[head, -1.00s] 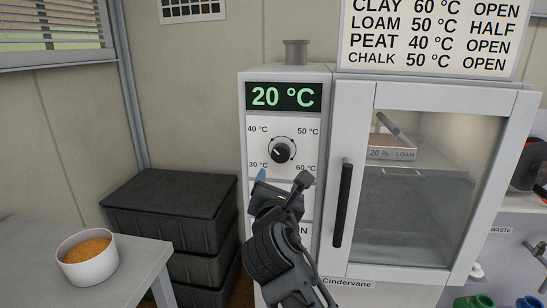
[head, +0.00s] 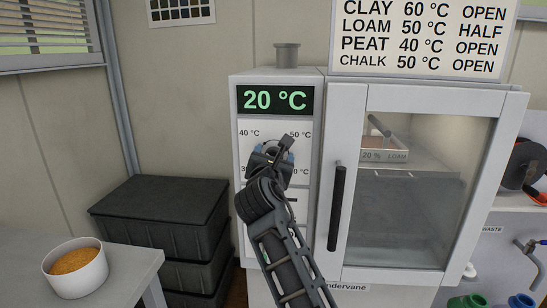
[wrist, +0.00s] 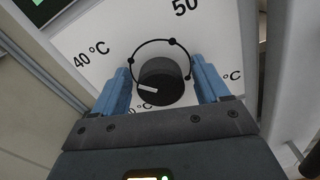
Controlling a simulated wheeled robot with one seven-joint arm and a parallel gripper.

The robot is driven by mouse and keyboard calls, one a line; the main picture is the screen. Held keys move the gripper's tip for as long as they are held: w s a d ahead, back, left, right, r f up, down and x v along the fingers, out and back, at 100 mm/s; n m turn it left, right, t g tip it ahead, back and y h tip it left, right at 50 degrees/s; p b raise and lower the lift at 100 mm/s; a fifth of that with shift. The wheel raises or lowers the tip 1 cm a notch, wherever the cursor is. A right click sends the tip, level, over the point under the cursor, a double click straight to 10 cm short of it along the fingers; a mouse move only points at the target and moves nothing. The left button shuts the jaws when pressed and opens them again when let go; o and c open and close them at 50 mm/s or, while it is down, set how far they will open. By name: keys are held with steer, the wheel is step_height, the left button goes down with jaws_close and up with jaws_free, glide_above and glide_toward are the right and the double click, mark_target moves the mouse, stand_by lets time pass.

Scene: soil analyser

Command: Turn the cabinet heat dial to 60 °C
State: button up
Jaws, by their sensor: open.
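The heat dial (wrist: 163,80) is a round black knob with a white pointer mark on the white cabinet panel. In the wrist view its mark points to the lower left, and the 40, 50 and part of another label show around it. My gripper (wrist: 166,84) is open, with one blue finger on each side of the knob; I cannot tell whether they touch it. In the head view my gripper (head: 271,153) hides the dial. The green display (head: 275,99) above reads 20 °C.
The cabinet's glass door (head: 420,190) is shut, with a black vertical handle (head: 336,208) right of my gripper. Inside is a tray labelled 20 % LOAM (head: 385,155). Black crates (head: 160,215) and a table with a white bowl (head: 75,275) stand left. A settings chart (head: 420,40) is above.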

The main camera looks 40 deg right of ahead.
steer(key=c, duration=0.9)
steer(key=shift+c, duration=0.2)
